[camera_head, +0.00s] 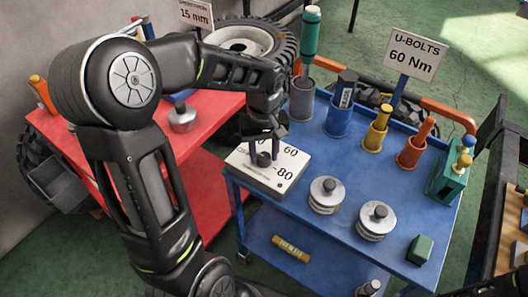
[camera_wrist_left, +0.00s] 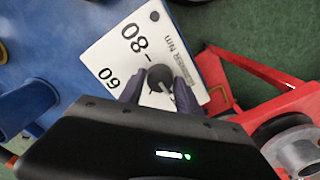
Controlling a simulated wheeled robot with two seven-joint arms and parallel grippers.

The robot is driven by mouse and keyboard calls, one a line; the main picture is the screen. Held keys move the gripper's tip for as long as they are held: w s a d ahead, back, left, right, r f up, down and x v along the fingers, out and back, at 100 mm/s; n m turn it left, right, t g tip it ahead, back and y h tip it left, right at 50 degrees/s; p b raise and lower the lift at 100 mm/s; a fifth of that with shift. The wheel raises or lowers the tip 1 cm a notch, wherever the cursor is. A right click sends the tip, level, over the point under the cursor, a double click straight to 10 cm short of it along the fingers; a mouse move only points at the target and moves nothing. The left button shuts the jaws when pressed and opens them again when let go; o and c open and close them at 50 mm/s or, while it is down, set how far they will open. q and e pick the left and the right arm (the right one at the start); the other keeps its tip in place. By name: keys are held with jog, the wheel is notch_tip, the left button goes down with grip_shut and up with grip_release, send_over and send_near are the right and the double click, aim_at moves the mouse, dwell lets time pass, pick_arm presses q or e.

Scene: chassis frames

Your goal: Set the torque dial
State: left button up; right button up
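The torque dial is a dark round knob (camera_head: 264,159) on a white box (camera_head: 258,180) at the left corner of the blue cart. In the left wrist view the knob (camera_wrist_left: 160,78) shows a pale mark at its lower right, away from the printed 80. The 60 and 80 marks are readable; other marks are hidden. My left gripper (camera_head: 264,150) reaches down over the box with one finger on each side of the knob. Its fingers look apart, with narrow gaps beside the knob; contact is hard to judge. My right gripper is out of view.
A sign (camera_head: 411,53) reads "U-BOLTS 60 Nm". Two stacks of metal discs (camera_head: 326,196) stand right of the box. Several cups with tools line the cart's back. A red table (camera_head: 205,150) stands at the left.

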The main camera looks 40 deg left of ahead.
pick_arm(q)
grip_shut()
jog(key=shift+m, duration=0.3)
jog(key=m, duration=1)
jog(key=shift+p, duration=0.4)
jog(key=m+p, duration=0.1)
jog(key=m, duration=0.5)
jog(key=shift+r+m, duration=0.1)
jog(key=shift+m, duration=0.2)
jog(key=m+p, duration=0.1)
jog(key=m, duration=0.5)
jog(key=shift+m, duration=0.3)
